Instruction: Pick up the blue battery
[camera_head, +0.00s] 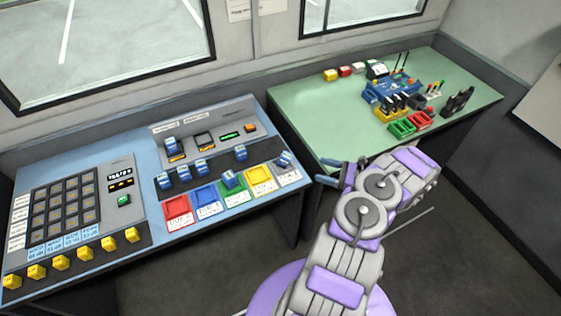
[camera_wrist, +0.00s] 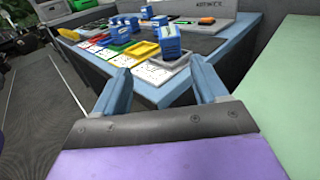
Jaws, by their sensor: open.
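Several blue batteries with white bands stand on the blue-grey console; which one the task means cannot be told. The nearest battery (camera_wrist: 170,42) stands upright at the console's near corner, ahead of my gripper. It appears to be the battery (camera_head: 285,158) at the console's right end in the head view. Another battery (camera_head: 229,180) is by the green tray, and others (camera_head: 183,173) stand in a dark strip to the left. My gripper (camera_head: 327,172) is open and empty, just right of the console's right edge. Its two blue fingers (camera_wrist: 160,65) point at the nearest battery, apart from it.
Red, blue, green, yellow and grey trays (camera_head: 177,208) line the console's front. Yellow knobs (camera_head: 85,254) and a keypad are at its left. A green table (camera_head: 310,110) on the right bears small bins, tools and colored blocks. Dark floor is open in front.

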